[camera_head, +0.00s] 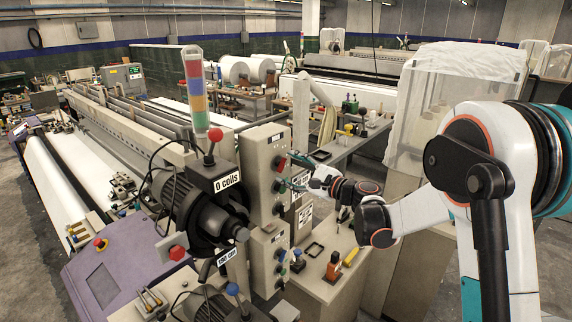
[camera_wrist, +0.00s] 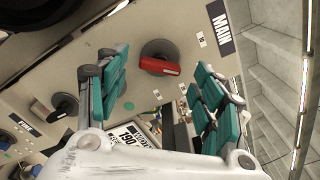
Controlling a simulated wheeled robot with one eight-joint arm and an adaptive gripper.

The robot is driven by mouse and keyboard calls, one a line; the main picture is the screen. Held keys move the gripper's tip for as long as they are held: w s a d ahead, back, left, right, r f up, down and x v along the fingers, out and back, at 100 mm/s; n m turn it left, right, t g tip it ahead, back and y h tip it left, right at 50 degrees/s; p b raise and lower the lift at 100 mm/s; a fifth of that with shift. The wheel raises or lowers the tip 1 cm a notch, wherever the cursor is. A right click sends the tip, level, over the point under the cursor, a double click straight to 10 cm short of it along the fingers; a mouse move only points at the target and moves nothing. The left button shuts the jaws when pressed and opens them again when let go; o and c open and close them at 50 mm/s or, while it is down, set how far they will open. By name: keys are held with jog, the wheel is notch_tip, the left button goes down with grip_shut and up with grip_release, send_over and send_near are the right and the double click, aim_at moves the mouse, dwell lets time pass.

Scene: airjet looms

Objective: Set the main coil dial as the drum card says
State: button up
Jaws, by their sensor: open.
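The main coil dial (camera_wrist: 158,64) is a red-handled knob on a round grey base, on a beige panel beside a "MAIN" label (camera_wrist: 222,27). Its handle lies nearly crosswise in the wrist view. It also shows as a red knob (camera_head: 282,163) in the head view. My gripper (camera_wrist: 160,80) is open, its teal fingers on either side of the dial; contact cannot be told. My gripper also shows at the panel (camera_head: 291,172) in the head view. A white card reading "0 coils" (camera_head: 228,182) is on the drum unit; a printed sheet with "190" (camera_wrist: 128,138) is partly hidden.
A black dial (camera_wrist: 65,106) sits left of the main dial in the wrist view. A lower control box (camera_head: 268,255) stands below the panel. A red-balled lever (camera_head: 215,134) rises by the drum. The bench (camera_head: 325,285) holds a yellow item and small tools.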

aim_at(280, 165)
jog(key=shift+x, duration=1.2)
jog(key=c, duration=1.1)
jog(key=shift+f+n+b, duration=0.1)
jog(key=shift+n+b, duration=0.2)
jog(key=shift+b, duration=0.05)
jog(key=shift+n+b, duration=3.55)
jog(key=shift+n, duration=0.05)
